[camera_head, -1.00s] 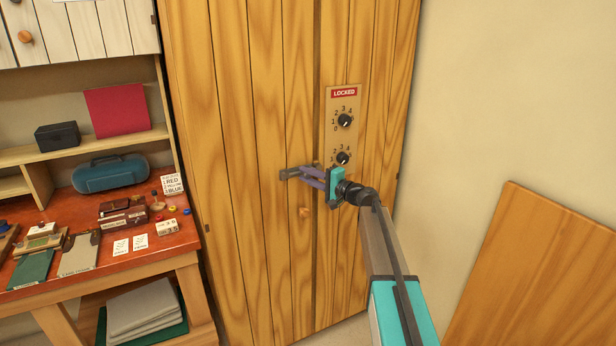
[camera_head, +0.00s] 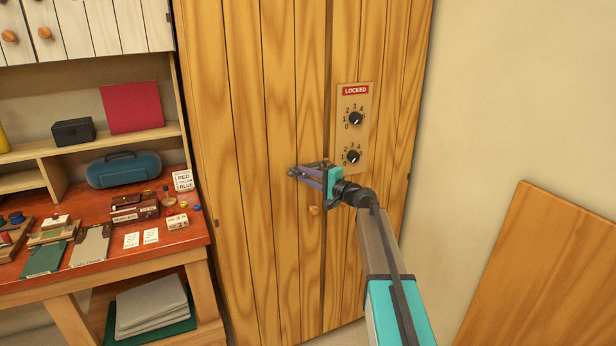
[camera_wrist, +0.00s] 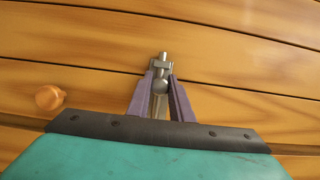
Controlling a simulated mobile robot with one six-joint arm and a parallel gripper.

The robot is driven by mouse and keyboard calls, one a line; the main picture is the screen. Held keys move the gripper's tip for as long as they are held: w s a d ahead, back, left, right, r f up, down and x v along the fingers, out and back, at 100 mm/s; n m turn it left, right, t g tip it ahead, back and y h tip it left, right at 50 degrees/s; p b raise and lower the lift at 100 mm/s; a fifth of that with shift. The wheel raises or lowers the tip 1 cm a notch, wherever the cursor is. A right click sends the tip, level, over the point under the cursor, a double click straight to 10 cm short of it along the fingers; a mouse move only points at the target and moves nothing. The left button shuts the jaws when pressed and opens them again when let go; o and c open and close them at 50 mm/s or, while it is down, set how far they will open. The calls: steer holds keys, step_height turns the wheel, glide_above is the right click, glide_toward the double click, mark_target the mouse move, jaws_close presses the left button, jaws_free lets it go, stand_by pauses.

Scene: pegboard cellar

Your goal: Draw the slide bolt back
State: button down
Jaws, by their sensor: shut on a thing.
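The slide bolt (camera_head: 292,171) is a small grey metal bar on the wooden door, left of the dial plate. In the wrist view its rod (camera_wrist: 163,57) runs through a bracket, with a round knob (camera_wrist: 160,85) on it. My gripper (camera_head: 302,172) has purple fingers and is at the bolt, shut on its knob. In the wrist view the gripper (camera_wrist: 161,82) has one finger on each side of the knob. The fingers hide part of the bolt in the head view.
The plate (camera_head: 353,135) beside the bolt reads LOCKED and carries two dials. A round wooden door knob (camera_head: 314,210) is just below the gripper. A cluttered workbench (camera_head: 100,275) stands left. A wooden panel (camera_head: 540,285) leans at the right wall.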

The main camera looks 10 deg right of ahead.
steer(key=c, duration=1.6)
jaws_free()
steer(key=shift+s+a, duration=0.1)
steer(key=shift+a, duration=0.4)
steer(key=shift+d, duration=0.3)
steer(key=shift+s+d, duration=0.35)
steer(key=b+v, duration=0.4)
steer(key=v, duration=0.8)
steer(key=shift+s+d, duration=0.25)
steer(key=shift+s, duration=0.05)
